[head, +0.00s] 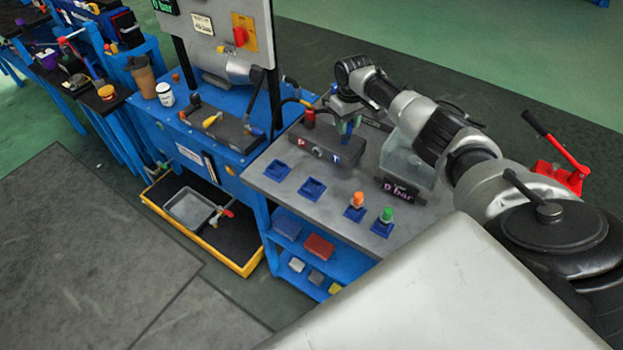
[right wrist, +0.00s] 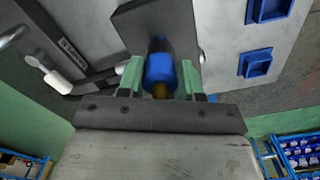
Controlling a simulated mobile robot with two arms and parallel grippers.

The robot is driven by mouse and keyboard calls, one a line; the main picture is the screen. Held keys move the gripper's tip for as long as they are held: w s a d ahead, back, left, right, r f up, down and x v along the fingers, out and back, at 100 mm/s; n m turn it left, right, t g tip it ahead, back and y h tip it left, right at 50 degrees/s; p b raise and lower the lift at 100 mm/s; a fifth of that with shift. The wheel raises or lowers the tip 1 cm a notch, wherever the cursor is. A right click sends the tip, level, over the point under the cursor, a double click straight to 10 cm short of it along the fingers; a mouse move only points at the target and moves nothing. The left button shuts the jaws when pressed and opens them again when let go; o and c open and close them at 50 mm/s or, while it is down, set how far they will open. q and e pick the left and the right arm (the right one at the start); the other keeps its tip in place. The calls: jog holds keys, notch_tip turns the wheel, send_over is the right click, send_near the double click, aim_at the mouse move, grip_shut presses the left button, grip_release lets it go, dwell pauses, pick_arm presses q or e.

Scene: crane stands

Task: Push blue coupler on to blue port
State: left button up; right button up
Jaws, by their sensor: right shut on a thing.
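My right gripper (head: 346,127) is at the dark port block (head: 325,148) on the grey bench. In the right wrist view its green fingers (right wrist: 160,80) stand on both sides of the blue coupler (right wrist: 160,70) and are shut on it. The coupler's far end meets the dark port block (right wrist: 137,22) in that view. The blue port is hidden behind the coupler, so I cannot tell how deep the coupler sits. A red coupler (head: 309,119) stands at the left end of the block. My left gripper is not in view.
Two empty blue holders (head: 277,170) (head: 311,188) lie at the bench's left. An orange coupler (head: 357,200) and a green coupler (head: 387,214) stand in holders near the front edge.

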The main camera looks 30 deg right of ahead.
jog(key=shift+f+b, duration=0.3)
jog(key=shift+f, duration=0.3)
jog(key=o, duration=1.1)
jog(key=shift+c, duration=0.2)
jog(key=shift+r, duration=0.1)
notch_tip(320, 180, up, 5)
jog(key=p, duration=0.5)
